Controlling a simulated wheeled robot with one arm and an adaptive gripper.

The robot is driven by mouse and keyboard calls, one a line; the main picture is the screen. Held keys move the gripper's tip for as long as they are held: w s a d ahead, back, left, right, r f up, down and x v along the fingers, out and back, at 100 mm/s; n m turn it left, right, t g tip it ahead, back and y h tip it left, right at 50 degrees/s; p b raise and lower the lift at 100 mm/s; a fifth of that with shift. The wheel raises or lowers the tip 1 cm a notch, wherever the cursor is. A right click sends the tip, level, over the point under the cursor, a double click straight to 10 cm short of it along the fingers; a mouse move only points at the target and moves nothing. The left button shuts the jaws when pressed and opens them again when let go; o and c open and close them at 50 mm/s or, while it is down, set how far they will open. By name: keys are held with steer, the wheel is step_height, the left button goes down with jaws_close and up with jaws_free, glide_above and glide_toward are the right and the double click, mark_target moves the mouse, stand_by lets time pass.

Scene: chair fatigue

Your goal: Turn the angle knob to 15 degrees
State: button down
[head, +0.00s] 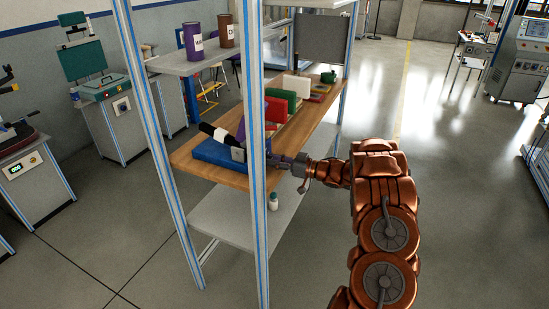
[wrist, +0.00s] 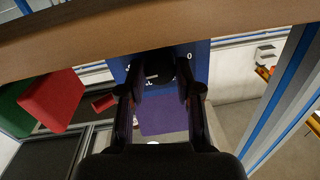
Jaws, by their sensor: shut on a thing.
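The blue unit (head: 213,153) lies on the wooden shelf, partly behind the near metal post in the head view. In the wrist view its blue face (wrist: 201,62) shows a white "0" and part of other lettering. The dark angle knob (wrist: 158,68) sits on this face, between my fingers. My gripper (wrist: 160,80) is shut on the knob, one finger on each side. In the head view my gripper (head: 283,162) reaches the shelf from the right, with its tips hidden by the post. The knob's pointer and angle cannot be read.
Metal posts (head: 254,200) frame the shelf close to my gripper. Red, green and white blocks (head: 284,98) stand along the wooden shelf (head: 205,178). A purple block (wrist: 164,116) shows beyond my fingers. A small bottle (head: 273,201) stands on the lower shelf.

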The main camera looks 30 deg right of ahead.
steer(key=shift+m, duration=0.5)
steer(key=c, duration=0.8)
jaws_free()
steer(key=v, duration=1.2)
